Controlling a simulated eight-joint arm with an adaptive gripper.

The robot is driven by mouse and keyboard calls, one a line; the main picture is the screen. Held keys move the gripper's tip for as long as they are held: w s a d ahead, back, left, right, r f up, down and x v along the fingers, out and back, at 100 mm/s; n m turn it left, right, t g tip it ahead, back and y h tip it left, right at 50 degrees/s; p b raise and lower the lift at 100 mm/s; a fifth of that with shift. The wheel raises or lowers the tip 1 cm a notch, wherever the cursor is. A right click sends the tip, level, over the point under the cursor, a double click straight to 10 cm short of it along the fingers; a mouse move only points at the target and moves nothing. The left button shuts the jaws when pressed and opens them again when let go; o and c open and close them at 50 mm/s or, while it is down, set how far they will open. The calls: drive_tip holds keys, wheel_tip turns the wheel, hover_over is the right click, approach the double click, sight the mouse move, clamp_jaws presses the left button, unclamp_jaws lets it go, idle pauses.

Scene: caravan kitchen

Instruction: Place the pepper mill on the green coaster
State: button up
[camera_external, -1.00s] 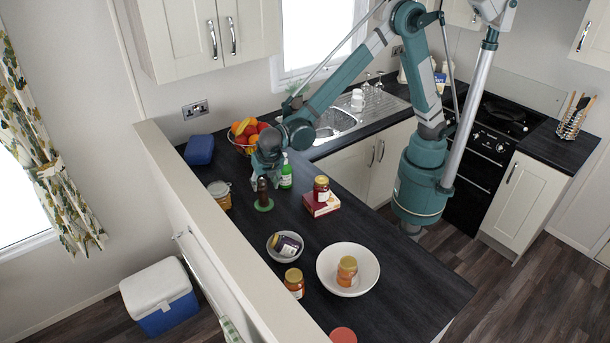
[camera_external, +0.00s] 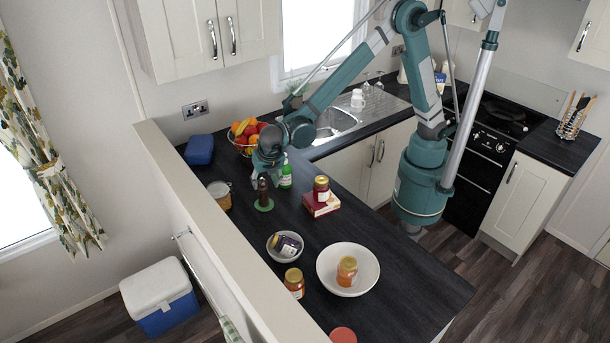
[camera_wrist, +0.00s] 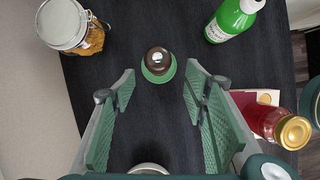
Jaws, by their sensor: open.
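The dark brown pepper mill (camera_external: 263,192) stands upright on the green coaster (camera_external: 264,207) on the dark counter. The wrist view shows the mill from above (camera_wrist: 158,60), with the green coaster (camera_wrist: 158,77) showing as a ring around its base. My gripper (camera_external: 268,166) is just above and behind the mill in the external view. In the wrist view my gripper (camera_wrist: 160,82) has its two fingers wide apart and empty, with the mill beyond the tips, between their lines and not touched.
A green bottle (camera_wrist: 232,18) and a red-filled jar (camera_wrist: 277,125) on a red box (camera_external: 321,205) stand to the right. A glass jar (camera_wrist: 70,28) stands to the left. A fruit bowl (camera_external: 243,147) is behind; bowls (camera_external: 347,270) and jars are in front.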

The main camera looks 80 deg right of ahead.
drive_tip(key=s+d+r+m+y, duration=0.1)
drive_tip(key=s+d+r+m, duration=0.35)
drive_tip(key=d, duration=0.25)
drive_tip(key=s+d+r+m+t, duration=0.1)
drive_tip(key=s+d+r+m, duration=0.2)
drive_tip(key=d+r, duration=0.35)
drive_tip(key=s+d+r+m+y, duration=0.1)
drive_tip(key=s+d+r+m, duration=0.25)
drive_tip(key=d, duration=0.45)
drive_tip(key=s+d+m+t, duration=0.2)
drive_tip(key=s+d+m, duration=0.4)
drive_tip(key=s, duration=0.4)
drive_tip(key=s+d+m+t+y, duration=0.1)
drive_tip(key=s+d+m, duration=0.6)
drive_tip(key=s+d, duration=0.2)
drive_tip(key=shift+s+d+r+m+t+y, duration=0.3)
drive_tip(key=shift+s+r+t, duration=0.1)
drive_tip(key=shift+s, duration=0.4)
